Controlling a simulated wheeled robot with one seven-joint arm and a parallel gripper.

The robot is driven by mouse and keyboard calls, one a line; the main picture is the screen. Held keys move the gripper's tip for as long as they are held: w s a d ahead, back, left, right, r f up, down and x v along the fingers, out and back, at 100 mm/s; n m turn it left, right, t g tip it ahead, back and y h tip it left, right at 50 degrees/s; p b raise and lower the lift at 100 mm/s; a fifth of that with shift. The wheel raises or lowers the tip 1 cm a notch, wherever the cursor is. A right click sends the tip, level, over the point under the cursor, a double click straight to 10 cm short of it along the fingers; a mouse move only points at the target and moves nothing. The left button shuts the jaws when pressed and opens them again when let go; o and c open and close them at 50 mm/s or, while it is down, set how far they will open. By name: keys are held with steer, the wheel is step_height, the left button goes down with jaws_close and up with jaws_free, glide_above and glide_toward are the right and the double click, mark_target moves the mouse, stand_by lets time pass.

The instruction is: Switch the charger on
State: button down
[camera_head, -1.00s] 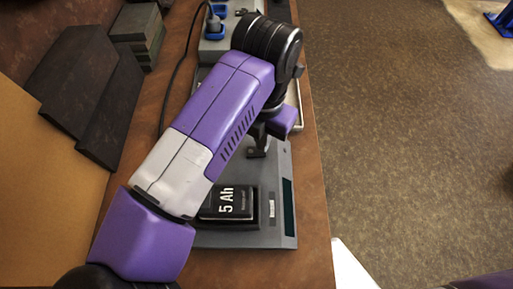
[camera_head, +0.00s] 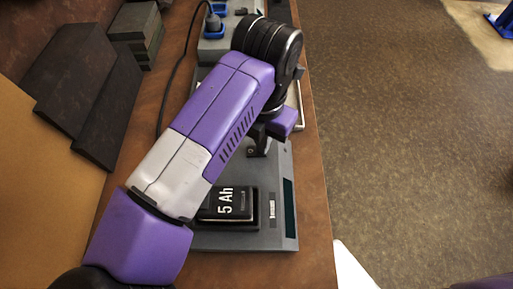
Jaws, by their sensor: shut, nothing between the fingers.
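The charger is a grey flat unit (camera_head: 270,240) on the brown bench, partly covered by my arm. A black battery marked "5 Ah" (camera_head: 228,204) sits on its near part. A small light switch-like piece (camera_head: 272,213) lies to the right of the battery, beside a dark green strip (camera_head: 289,207) along the right edge. My gripper (camera_head: 259,150) is shut and empty, low over the charger's far part, beyond the battery. Its fingertips are small in the picture, and I cannot tell whether they touch the charger.
A grey box with blue sockets and a plug (camera_head: 214,22) stands at the far end of the bench, with a black cable (camera_head: 171,88) running along the left. Dark panels (camera_head: 85,85) and stacked blocks (camera_head: 137,30) lie at the left. Open floor (camera_head: 410,150) is at the right.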

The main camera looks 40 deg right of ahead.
steer(key=shift+f, duration=0.25)
stand_by(0.3)
steer(key=shift+r+p, duration=0.9)
steer(key=shift+r, duration=2.6)
